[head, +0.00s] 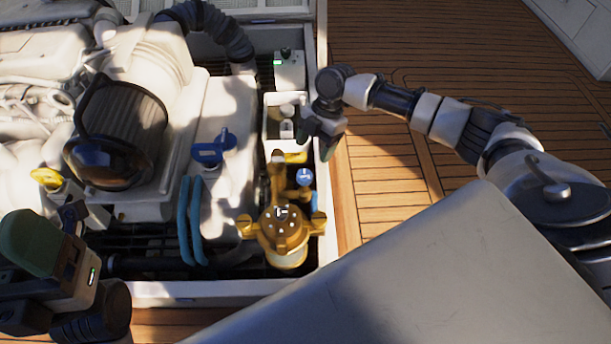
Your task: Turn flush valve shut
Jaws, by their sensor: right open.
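Several valve handles show in the engine hatch, and I cannot tell which is the flush valve. A small round blue handle (305,177) sits on the brass fitting beside the brass strainer (283,235). A larger blue handle (212,149) is left of it, and a yellow handle (48,178) is at the far left. My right gripper (318,143) is open over the hatch's right edge, above and apart from the small blue handle. My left gripper (45,248) is at the lower left, apart from the handles; its jaw gap is not clear.
A white open box (271,128) with small bottles stands left of my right gripper. A grey box with a green light (289,70) is behind it. Blue hoses (190,220) rise left of the strainer. The hatch's white rim (200,291) borders open wooden deck (375,175).

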